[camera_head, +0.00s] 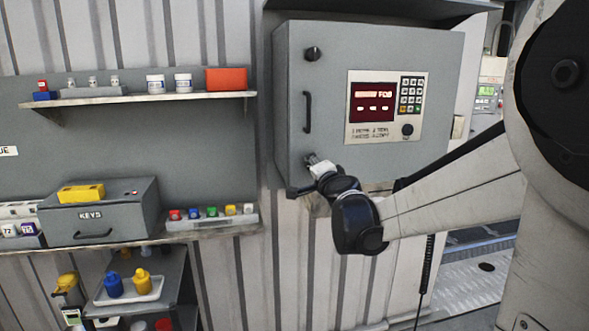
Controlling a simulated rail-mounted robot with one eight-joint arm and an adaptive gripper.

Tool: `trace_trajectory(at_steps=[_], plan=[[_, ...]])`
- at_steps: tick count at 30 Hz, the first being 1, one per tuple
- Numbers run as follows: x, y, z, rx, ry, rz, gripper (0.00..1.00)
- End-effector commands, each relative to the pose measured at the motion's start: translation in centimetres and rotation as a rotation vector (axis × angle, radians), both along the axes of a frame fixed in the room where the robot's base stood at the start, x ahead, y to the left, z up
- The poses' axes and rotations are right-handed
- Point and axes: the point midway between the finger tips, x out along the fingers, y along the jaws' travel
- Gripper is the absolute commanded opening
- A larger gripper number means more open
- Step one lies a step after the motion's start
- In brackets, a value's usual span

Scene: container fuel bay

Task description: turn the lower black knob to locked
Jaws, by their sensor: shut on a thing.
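A grey wall cabinet (330,85) hangs right of centre. Its upper black knob (313,53) and a vertical black handle (307,112) are on the left part of its door. My gripper (314,161) reaches in from the right to the door's lower left corner. It is shut on the lower black knob, which the fingers almost wholly hide. The angle of that knob cannot be made out.
A panel (385,106) with a red display and keypad is on the cabinet's front. An upper shelf (150,97) holds jars and an orange box (227,79). A grey KEYS box (100,213) stands on a lower shelf, beside several coloured-topped small items.

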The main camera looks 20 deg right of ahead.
Motion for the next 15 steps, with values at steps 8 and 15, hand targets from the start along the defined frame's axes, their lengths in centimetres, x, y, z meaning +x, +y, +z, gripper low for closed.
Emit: trace_trajectory(at_steps=[8,15], plan=[[0.0,0.0,0.0,-0.082,0.018,0.0,0.01],[0.0,0.0,0.0,-0.098,0.021,0.0,0.01]])
